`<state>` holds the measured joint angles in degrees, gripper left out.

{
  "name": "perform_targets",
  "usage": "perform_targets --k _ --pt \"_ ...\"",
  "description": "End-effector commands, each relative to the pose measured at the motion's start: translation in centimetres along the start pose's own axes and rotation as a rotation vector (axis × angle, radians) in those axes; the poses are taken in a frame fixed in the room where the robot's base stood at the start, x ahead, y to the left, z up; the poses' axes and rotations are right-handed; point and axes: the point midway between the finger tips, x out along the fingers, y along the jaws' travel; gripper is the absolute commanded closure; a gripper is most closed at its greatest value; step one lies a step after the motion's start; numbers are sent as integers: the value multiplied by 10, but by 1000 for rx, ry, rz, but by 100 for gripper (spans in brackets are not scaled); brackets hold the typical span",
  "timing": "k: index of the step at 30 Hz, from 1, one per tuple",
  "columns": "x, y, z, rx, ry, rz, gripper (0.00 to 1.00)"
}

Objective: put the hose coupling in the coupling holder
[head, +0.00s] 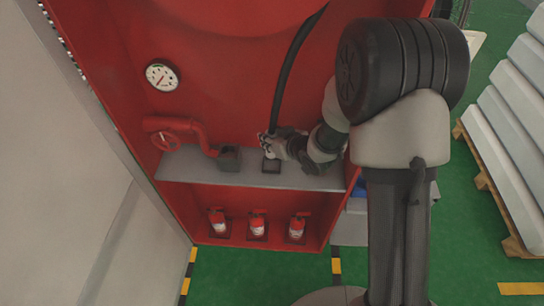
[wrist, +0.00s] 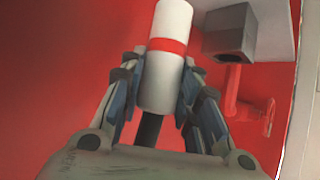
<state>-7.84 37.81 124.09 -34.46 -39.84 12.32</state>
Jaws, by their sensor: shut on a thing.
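The hose coupling (wrist: 160,82) is a white cylinder with a red band. My gripper (wrist: 163,65) is shut around it, one finger on each side, in the wrist view. The black hose (head: 293,70) hangs down to the gripper in the head view, where the gripper (head: 272,146) largely hides the coupling.
A red pipe with a handwheel (head: 165,141) ends at a dark grey box (head: 229,158) left of the gripper. A gauge (head: 162,75) is on the red back wall. Several fire extinguishers (head: 257,224) stand below the shelf. Stacked pale slabs (head: 520,110) lie on a pallet at right.

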Motion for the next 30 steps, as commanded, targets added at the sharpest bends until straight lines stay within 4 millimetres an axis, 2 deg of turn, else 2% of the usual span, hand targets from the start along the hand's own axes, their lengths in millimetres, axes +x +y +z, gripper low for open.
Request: perform_targets --k 3,8,15,28,29,30 --pt "10 0 14 0 2 0 100" --pt "15 0 20 -1 4 0 100" --pt "35 0 50 0 2 0 100" --pt "39 0 55 -1 4 1 100" --pt "39 0 56 -1 1 0 69" --pt "38 0 55 -1 1 0 66"
